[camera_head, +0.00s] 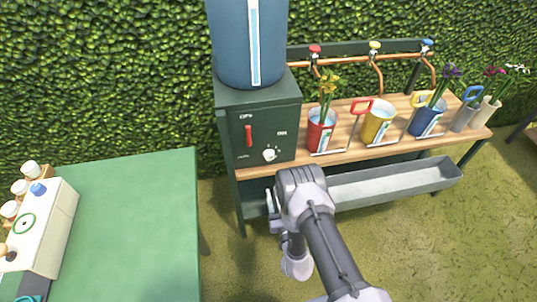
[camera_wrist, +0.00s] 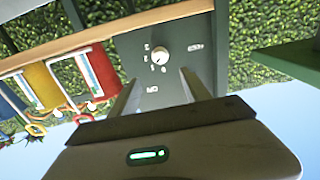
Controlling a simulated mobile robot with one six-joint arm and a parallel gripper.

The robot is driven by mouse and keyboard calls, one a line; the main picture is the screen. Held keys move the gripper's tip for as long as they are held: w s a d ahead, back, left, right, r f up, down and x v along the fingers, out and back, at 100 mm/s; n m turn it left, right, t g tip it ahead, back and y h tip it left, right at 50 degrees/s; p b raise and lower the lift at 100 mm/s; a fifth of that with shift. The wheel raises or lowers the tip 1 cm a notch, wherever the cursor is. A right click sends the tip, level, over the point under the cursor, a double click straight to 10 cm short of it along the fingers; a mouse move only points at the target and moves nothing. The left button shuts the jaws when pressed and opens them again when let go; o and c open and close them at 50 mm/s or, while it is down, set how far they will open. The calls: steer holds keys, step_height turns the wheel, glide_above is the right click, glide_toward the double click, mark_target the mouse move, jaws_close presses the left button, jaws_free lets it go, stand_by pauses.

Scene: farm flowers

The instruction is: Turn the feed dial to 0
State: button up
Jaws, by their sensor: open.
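The feed dial is a small round white knob (camera_head: 269,155) low on the front of the dark green control box (camera_head: 262,115), with small markings around it too small to read in the head view. The dial also shows in the wrist view (camera_wrist: 161,56), where the picture is turned about upside down, with small labels around it. My gripper (camera_head: 273,199) is in front of and below the dial in the head view. In the wrist view its two fingers (camera_wrist: 157,88) are spread apart, with nothing between them, and the dial lies beyond their tips. They do not appear to touch it.
A red lever (camera_head: 248,135) sits up and left of the dial. A blue tank (camera_head: 247,45) stands on the box. A grey trough (camera_head: 395,184) hangs below. A green table (camera_head: 140,225) is at left.

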mark_target(270, 158)
steer(key=b+x, duration=0.6)
steer(key=x, duration=0.8)
steer(key=shift+w+a+f, duration=0.1)
steer(key=shift+w+f, duration=0.05)
steer(key=shift+w, duration=0.15)
steer(key=shift+w+a, duration=0.1)
steer(key=shift+w, duration=0.45)
steer(key=shift+c, duration=0.3)
jaws_close()
